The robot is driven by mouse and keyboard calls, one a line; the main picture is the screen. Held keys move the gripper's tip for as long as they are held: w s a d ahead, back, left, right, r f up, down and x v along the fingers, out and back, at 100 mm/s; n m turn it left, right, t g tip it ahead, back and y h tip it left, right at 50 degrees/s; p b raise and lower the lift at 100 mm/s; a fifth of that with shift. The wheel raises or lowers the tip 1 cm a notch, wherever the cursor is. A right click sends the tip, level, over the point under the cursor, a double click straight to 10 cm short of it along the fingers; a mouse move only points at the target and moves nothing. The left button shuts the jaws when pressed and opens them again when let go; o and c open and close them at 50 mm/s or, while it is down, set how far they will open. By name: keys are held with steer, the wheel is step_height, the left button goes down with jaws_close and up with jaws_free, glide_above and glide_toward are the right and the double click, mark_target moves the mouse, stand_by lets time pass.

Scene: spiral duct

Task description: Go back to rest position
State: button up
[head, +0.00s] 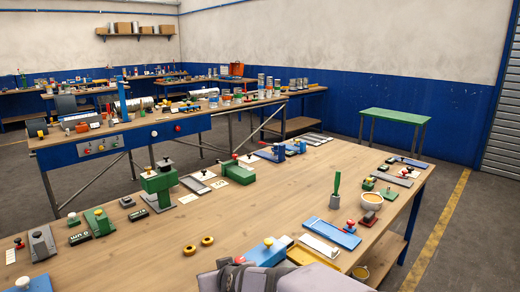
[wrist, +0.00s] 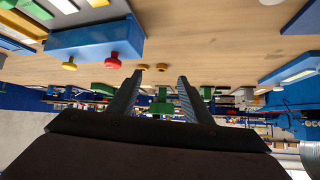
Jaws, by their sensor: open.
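My gripper (wrist: 157,88) shows in the wrist view with its two dark fingers apart, open, and nothing between them. Past the fingertips, small yellow rings and a green block (wrist: 162,108) show, apart from the fingers. The wrist view appears upside down, with the wooden workbench (wrist: 220,45) across its upper part. In the head view a grey part, likely my arm, covers the bottom edge of the workbench (head: 200,225); my fingers cannot be made out there.
A blue block (head: 265,252) and yellow tray (head: 308,256) lie near the grey part. Two yellow rings (head: 198,246) lie left of it. A green block stand (head: 160,185) stands further back. The bench's middle has bare room. A green table (head: 395,116) stands beyond.

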steer(key=s+d+f+m+g+h+p, duration=0.1)
steer(key=s+d+f+g, duration=0.3)
steer(key=s+d, duration=0.9)
steer(key=s+d+f+m+g+h+p, duration=0.1)
steer(key=s+d+f+m+g+h, duration=0.2)
steer(key=s+d, duration=1)
steer(key=shift+s+d+f+m+g+h, duration=0.45)
steer(key=shift+f+g, duration=0.2)
steer(key=shift+g, duration=0.35)
